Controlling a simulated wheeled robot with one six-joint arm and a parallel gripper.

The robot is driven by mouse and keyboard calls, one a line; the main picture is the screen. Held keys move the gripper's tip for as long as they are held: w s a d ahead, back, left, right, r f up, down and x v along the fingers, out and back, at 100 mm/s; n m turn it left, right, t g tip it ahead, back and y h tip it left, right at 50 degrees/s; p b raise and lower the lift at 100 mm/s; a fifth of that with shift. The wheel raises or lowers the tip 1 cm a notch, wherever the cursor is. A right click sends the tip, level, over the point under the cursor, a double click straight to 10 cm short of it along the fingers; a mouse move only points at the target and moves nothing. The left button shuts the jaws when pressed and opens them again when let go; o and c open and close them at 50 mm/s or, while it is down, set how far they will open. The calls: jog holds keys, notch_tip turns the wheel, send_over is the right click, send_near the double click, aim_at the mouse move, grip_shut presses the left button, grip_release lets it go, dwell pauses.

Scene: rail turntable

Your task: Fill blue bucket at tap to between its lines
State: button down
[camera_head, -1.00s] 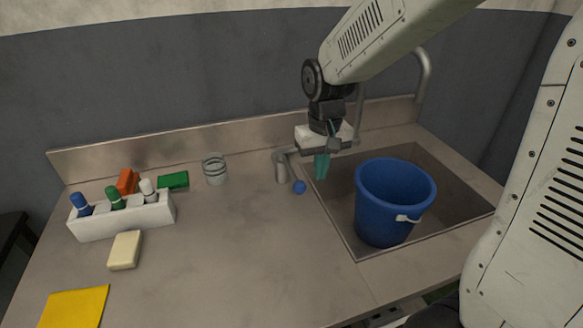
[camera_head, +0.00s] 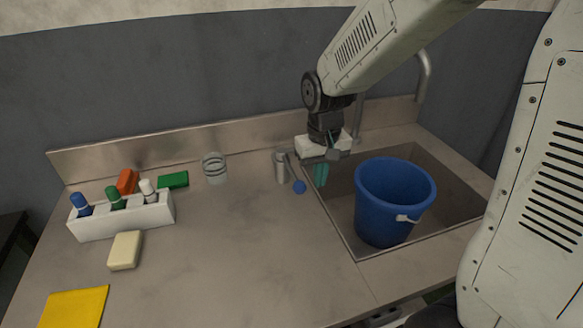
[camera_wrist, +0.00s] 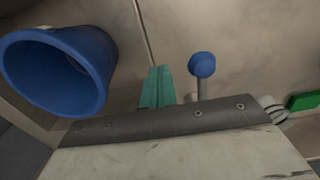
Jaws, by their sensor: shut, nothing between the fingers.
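The blue bucket (camera_head: 391,213) stands upright in the sink (camera_head: 455,199), its white handle grip hanging on the near side. It also shows in the wrist view (camera_wrist: 68,66), at the left, with a dark inside; I cannot see a water level or its lines. The tap's spout (camera_head: 425,78) rises at the back right, partly behind my arm. A tap lever with a blue knob (camera_head: 299,187) sits left of the sink, and the knob shows in the wrist view (camera_wrist: 202,65). My gripper (camera_head: 320,176) has teal fingers (camera_wrist: 157,86), shut and empty, just right of the knob and apart from it.
A glass jar (camera_head: 215,169) stands left of the lever. Farther left are a green block (camera_head: 173,180), a white marker holder (camera_head: 122,217), an orange block (camera_head: 128,181), a cream block (camera_head: 125,250) and a yellow cloth (camera_head: 75,307). The middle counter is clear.

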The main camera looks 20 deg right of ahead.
aim_at(302, 182)
jog(key=shift+f, duration=0.35)
jog(key=shift+a, duration=2.3)
jog(key=shift+d, duration=0.4)
jog(key=shift+r, duration=2.75)
jog(key=a, duration=0.9)
jog(key=shift+d+f, duration=0.2)
jog(key=shift+f, duration=2.6)
